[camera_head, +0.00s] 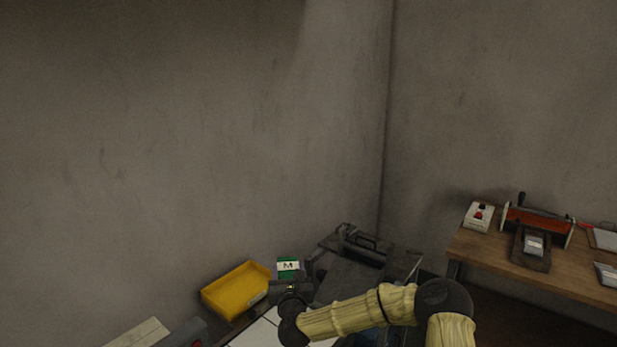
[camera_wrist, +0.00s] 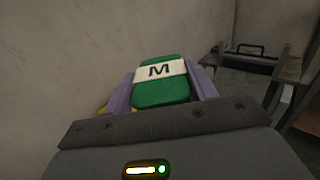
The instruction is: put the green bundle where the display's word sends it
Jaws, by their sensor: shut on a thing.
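The green bundle (camera_wrist: 160,91) has a white band marked "M". It sits between the two fingers of my gripper (camera_wrist: 160,92) in the wrist view, and the gripper is shut on it. In the head view the green bundle (camera_head: 288,274) shows just beyond my gripper (camera_head: 291,281), to the right of a yellow tray (camera_head: 236,291). A display with a readable word is not in either view.
A white-tiled surface (camera_head: 258,334) lies below the tray. A dark machine with a handle (camera_head: 357,243) stands right of the bundle. A wooden table (camera_head: 480,247) at the right holds a control box (camera_head: 479,216) and a red roller device (camera_head: 538,224). Walls close off the back.

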